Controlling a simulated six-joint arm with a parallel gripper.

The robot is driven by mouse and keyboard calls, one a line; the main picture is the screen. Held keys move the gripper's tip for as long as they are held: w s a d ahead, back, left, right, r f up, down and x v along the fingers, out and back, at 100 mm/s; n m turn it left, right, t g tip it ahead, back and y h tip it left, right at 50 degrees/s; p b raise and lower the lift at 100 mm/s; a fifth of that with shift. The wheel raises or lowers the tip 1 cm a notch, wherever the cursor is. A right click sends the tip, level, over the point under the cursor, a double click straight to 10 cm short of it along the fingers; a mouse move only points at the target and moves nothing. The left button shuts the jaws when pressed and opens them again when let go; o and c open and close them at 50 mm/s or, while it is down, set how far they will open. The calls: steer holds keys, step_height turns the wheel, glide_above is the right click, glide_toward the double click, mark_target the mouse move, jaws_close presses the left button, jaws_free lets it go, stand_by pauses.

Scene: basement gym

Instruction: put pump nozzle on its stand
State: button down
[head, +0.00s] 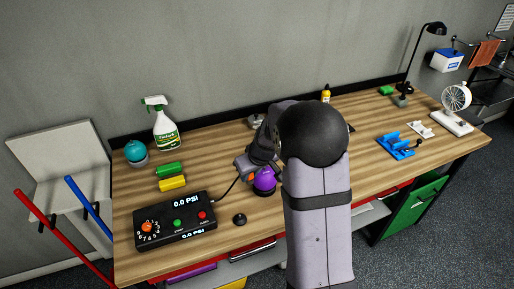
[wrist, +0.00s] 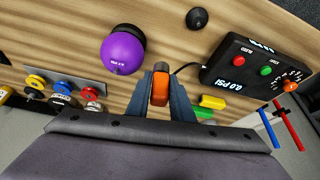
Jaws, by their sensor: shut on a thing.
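My gripper (wrist: 160,84) is shut on the pump nozzle, an orange and grey piece (wrist: 160,90) between its fingers in the wrist view. A thin black hose (wrist: 186,66) runs from the black pump box (wrist: 262,72) towards the nozzle. In the head view my gripper (head: 249,166) is above the table, just left of a purple ball (head: 265,180). A small black round piece with a nub on top (head: 239,219) stands on the table in front of the ball. It also shows in the wrist view (wrist: 197,18). I cannot tell for sure whether it is the stand.
The pump box (head: 175,220) reads 0.0 PSI at the table's front left. Yellow (head: 172,184) and green (head: 170,169) blocks, a teal ball (head: 135,150) and a spray bottle (head: 165,130) stand behind it. A blue holder (head: 397,147) and a fan (head: 456,100) are at right.

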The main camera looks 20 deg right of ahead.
steer(key=s+a+f+n+g+y, duration=0.2)
steer(key=s+a+n+g+y, duration=0.2)
steer(key=n, duration=1.2)
steer(key=shift+s+a+f+g, duration=0.35)
steer(key=shift+a+f+g, duration=0.05)
steer(key=shift+a, duration=0.45)
steer(key=shift+f+b, duration=0.1)
steer(key=shift+b, duration=0.4)
steer(key=shift+f+b, duration=2.55)
steer(key=shift+f, duration=0.25)
steer(key=shift+b, duration=0.8)
steer(key=shift+f+b, duration=1.15)
steer(key=shift+f, duration=0.1)
